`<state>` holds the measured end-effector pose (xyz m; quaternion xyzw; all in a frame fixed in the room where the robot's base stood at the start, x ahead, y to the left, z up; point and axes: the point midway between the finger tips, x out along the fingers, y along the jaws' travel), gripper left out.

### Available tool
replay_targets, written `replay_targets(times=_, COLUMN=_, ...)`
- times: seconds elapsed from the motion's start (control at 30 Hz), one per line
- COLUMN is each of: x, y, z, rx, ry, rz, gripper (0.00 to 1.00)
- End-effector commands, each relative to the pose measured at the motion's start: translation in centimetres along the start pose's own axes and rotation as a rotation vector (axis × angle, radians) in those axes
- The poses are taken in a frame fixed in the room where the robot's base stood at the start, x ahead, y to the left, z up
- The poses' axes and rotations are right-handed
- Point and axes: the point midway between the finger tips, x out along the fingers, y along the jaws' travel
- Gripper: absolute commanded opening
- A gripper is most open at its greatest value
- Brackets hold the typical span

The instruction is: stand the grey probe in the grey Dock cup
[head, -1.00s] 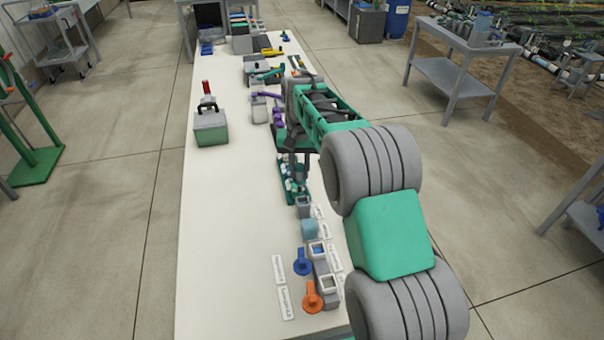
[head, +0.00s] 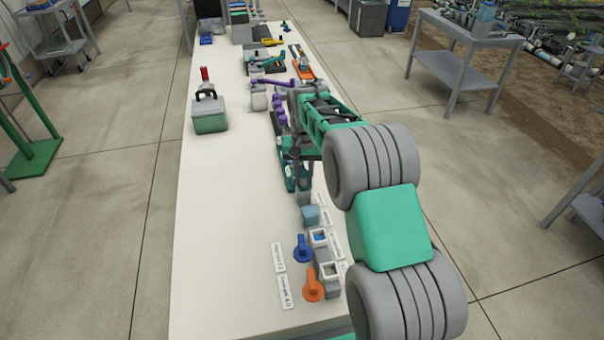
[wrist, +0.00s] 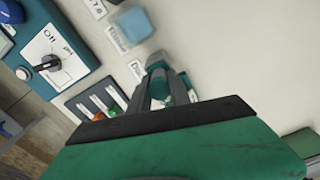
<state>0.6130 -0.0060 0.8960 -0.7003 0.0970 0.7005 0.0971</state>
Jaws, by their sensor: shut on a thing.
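My gripper (head: 303,172) is over the row of small items along the right side of the white table. The grey Dock cup (head: 305,198) stands just below the gripper in the head view, beside a white label. In the wrist view the gripper covers most of that spot, and only the start of a label (wrist: 136,69) shows. I cannot tell whether the probe's lower end is inside the cup or above it.
A blue block (head: 310,215), a square-topped holder (head: 319,238), a blue valve handle (head: 302,250) and an orange one (head: 312,286) stand nearer. A teal panel with a dial (wrist: 47,63) is close by.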

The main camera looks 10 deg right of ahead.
Motion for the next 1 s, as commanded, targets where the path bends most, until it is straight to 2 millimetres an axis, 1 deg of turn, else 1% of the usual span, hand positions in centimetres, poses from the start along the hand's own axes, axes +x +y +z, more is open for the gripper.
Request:
replay_targets(times=0.13, x=-0.1, y=0.0, z=0.0, rx=0.0, ry=0.001, rz=0.0, gripper=0.0)
replay_targets(times=0.17, x=-0.1, y=0.0, z=0.0, rx=0.0, ry=0.0, rz=0.0, gripper=0.26)
replay_targets(times=0.43, x=-0.1, y=0.0, z=0.0, rx=-0.001, ry=0.0, rz=0.0, gripper=0.48)
replay_targets(times=0.73, x=-0.2, y=0.0, z=0.0, rx=0.0, ry=0.0, rz=0.0, gripper=0.49)
replay_targets(times=1.0, x=-2.7, y=0.0, z=0.0, rx=0.0, ry=0.0, rz=0.0, gripper=0.49)
